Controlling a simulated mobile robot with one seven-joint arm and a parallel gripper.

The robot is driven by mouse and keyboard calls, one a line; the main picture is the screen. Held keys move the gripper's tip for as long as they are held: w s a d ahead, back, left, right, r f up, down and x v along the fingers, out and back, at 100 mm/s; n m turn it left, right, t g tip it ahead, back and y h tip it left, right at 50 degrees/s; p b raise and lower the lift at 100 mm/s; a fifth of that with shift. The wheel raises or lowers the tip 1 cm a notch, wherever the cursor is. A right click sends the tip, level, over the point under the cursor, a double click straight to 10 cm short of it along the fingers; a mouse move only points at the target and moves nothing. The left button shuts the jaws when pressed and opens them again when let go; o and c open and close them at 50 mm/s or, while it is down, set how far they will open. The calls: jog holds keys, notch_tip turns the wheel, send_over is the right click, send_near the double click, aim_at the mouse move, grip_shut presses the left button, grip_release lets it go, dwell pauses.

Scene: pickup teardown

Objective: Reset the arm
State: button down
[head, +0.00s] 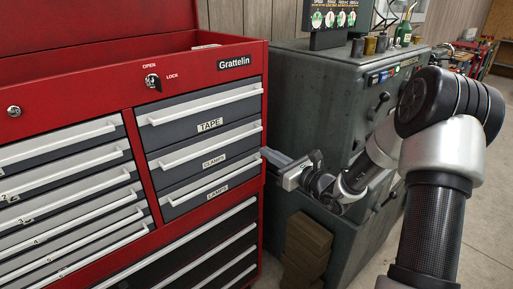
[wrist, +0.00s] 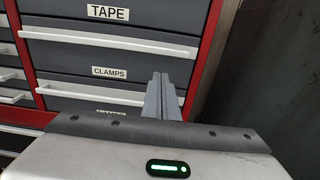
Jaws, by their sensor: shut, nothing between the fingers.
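My arm (head: 440,150) reaches in from the right in the head view, bent at the elbow. My gripper (head: 270,156) is at its far end, beside the right edge of the red tool chest (head: 258,130), near the height of the clamps and lamps drawers. In the wrist view my gripper (wrist: 161,85) has its two grey fingers together with nothing between them. They point toward the drawer fronts. I cannot tell whether the fingertips touch the chest.
The drawers labelled tape (head: 209,125), clamps (head: 213,160) and lamps (head: 217,192) look shut. A dark green machine cabinet (head: 310,110) stands behind my gripper. A brown stack (head: 305,250) sits low beside it. Bare floor (head: 490,220) shows at right.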

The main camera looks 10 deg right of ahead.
jog(key=s+a+r+n+g+p, duration=0.2)
jog(key=s+a+r+n+g, duration=0.15)
jog(key=s+a+n, duration=0.35)
jog(key=s+a+r+n+g+p, duration=0.1)
jog(key=s+a+r+n+g, duration=0.15)
jog(key=s+n+g, duration=0.45)
jog(key=s+a+r+n+g+p, duration=0.2)
jog(key=s+a+r+n, duration=0.2)
jog(key=s, duration=0.7)
jog(key=s+d+r+n+h+p, duration=0.2)
jog(key=s+n+h, duration=0.1)
jog(key=s+n, duration=0.15)
jog(key=s+d+r+n+h+p, duration=0.1)
jog(key=s+d+r+n+h, duration=0.15)
jog(key=s, duration=0.25)
jog(key=s+d+r+n+t+h+p, duration=0.2)
jog(key=d+r+n+t+h, duration=0.1)
jog(key=d, duration=0.7)
notch_tip(320, 180, up, 2)
jog(key=shift+s+d+r+n+h, duration=0.15)
jog(key=shift+d+r+n+h, duration=0.2)
jog(key=shift+n+h, duration=0.35)
